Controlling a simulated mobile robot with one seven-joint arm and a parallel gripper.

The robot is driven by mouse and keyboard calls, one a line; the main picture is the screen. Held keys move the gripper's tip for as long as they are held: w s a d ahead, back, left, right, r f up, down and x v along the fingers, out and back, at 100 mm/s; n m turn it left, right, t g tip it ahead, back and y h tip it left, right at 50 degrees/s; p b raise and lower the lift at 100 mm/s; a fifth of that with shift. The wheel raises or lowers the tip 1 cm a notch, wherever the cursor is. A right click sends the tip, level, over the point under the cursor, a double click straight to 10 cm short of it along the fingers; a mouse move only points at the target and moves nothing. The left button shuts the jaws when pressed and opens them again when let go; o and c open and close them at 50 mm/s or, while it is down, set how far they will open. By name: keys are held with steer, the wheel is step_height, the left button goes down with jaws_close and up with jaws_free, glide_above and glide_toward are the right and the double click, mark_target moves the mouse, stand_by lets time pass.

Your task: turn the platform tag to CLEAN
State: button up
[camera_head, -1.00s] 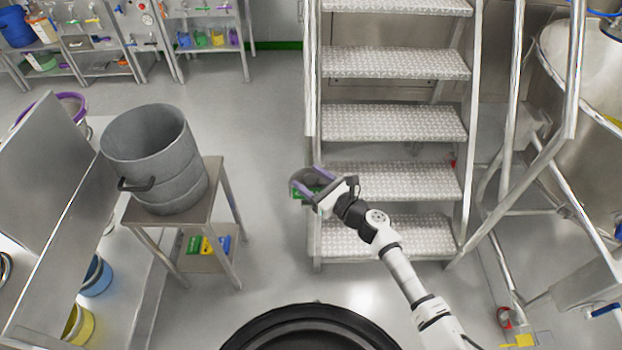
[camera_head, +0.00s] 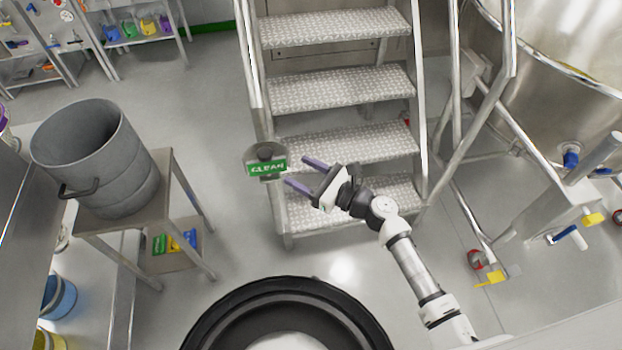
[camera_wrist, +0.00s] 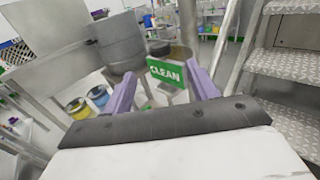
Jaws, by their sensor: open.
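The platform tag (camera_head: 267,168) is a green plate reading CLEAN, on a round grey holder at the lower left post of the steel steps. In the wrist view the tag (camera_wrist: 166,72) shows its CLEAN face, slightly tilted, between the two purple fingers. My gripper (camera_head: 299,173) is open and empty, just right of the tag in the head view, its fingers pointing at it. In the wrist view my gripper (camera_wrist: 162,90) has a finger on each side of the tag. No contact between fingers and tag shows.
The metal steps (camera_head: 335,87) rise right behind my gripper. A grey drum (camera_head: 95,160) stands on a small steel table (camera_head: 125,215) at left, with coloured tags (camera_head: 174,242) on its lower shelf. Yellow and blue valve handles (camera_head: 570,237) are at right. Floor between table and steps is clear.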

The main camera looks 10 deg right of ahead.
steer(key=shift+v, duration=1.05)
